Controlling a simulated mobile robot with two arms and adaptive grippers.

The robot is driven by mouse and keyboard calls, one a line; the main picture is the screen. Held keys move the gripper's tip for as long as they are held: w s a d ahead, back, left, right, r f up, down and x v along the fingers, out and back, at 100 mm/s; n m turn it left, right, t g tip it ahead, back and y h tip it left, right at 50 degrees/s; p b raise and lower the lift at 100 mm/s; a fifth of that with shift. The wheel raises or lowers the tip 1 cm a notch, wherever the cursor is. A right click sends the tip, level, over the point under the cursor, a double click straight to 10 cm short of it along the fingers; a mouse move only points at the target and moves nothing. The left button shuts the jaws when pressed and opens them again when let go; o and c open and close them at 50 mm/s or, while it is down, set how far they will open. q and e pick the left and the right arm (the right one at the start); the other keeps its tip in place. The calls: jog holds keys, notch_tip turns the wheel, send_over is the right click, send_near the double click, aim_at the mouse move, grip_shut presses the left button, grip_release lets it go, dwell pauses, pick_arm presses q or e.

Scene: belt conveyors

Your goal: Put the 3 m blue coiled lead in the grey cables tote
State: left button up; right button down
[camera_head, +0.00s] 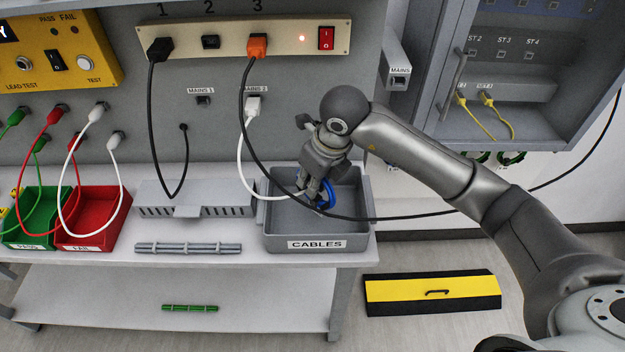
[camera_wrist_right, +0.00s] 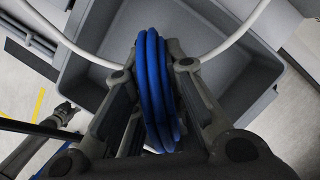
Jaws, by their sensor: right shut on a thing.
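The blue coiled lead (camera_head: 326,196) is held in my right gripper (camera_head: 313,190), above or inside the grey cables tote (camera_head: 318,243) on the bench. In the right wrist view the blue coil (camera_wrist_right: 154,90) stands on edge between the fingers of my right gripper (camera_wrist_right: 158,85). The walls and floor of the tote (camera_wrist_right: 110,45) show around and beyond the coil. I cannot tell whether the coil touches the tote floor. The length of the lead cannot be read.
A white cable (camera_head: 243,165) and a black cable (camera_head: 400,216) run across the tote area. A grey slotted box (camera_head: 190,197) stands left of it. Green (camera_head: 22,243) and red (camera_head: 88,240) bins hold leads further left. A yellow-black floor box (camera_head: 432,291) lies below right.

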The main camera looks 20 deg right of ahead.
jog(key=shift+f+p, duration=0.3)
jog(key=shift+f, duration=0.35)
jog(key=shift+f, duration=0.1)
jog(key=shift+f, duration=0.1)
jog(key=c, duration=1.5)
grip_release()
jog(key=shift+o, duration=0.2)
jog(key=b+v, duration=0.2)
jog(key=v, duration=1)
